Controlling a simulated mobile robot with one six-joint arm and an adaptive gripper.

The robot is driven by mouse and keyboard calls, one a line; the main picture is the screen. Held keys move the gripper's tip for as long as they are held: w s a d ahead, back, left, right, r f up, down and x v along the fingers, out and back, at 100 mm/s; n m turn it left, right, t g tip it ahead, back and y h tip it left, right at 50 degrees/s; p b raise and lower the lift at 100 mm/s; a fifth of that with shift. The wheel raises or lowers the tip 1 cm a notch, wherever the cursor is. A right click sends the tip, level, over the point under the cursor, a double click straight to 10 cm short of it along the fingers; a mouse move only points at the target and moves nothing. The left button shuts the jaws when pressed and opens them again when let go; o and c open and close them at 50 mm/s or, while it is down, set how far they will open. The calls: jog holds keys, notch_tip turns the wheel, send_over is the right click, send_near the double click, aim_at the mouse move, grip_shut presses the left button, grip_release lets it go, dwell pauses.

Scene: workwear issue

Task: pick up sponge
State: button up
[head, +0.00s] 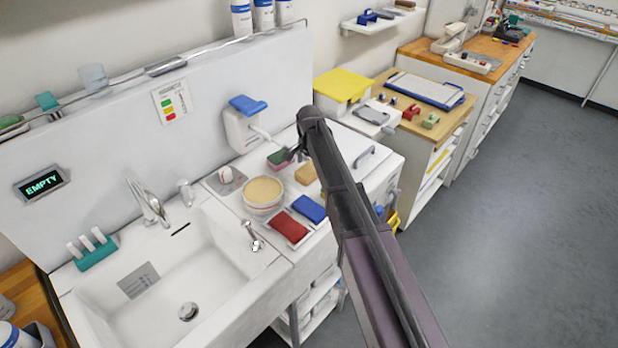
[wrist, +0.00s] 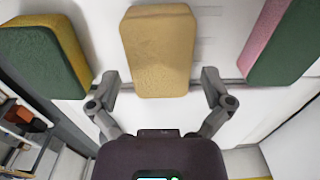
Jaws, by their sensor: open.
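My gripper (wrist: 160,76) is open and empty. In the wrist view a tan-yellow sponge (wrist: 160,45) lies ahead of it, centred between the spread fingers; I cannot tell how far off it is. A green and yellow sponge (wrist: 38,58) is at the left of that view, and a pink and green sponge (wrist: 284,42) is at the right. In the head view my gripper (head: 288,154) is over the counter right of the sink, partly hidden by my arm. The pink and green sponge (head: 277,160) and the tan sponge (head: 306,175) show near it.
A round tan-topped dish (head: 263,193), a red block (head: 289,227) and a blue block (head: 310,208) lie on the counter near the sink (head: 150,285). A dispenser with a blue lever (head: 245,125) is on the wall behind. Open grey floor (head: 530,180) lies to the right.

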aim_at(309, 169)
jog(key=shift+f+b, duration=0.75)
jog(key=shift+f, duration=0.3)
jog(key=c, duration=0.5)
jog(key=shift+c, duration=0.2)
jog(key=shift+r, duration=0.2)
notch_tip(309, 169, up, 10)
jog(key=p, duration=1)
jog(key=shift+f, duration=0.2)
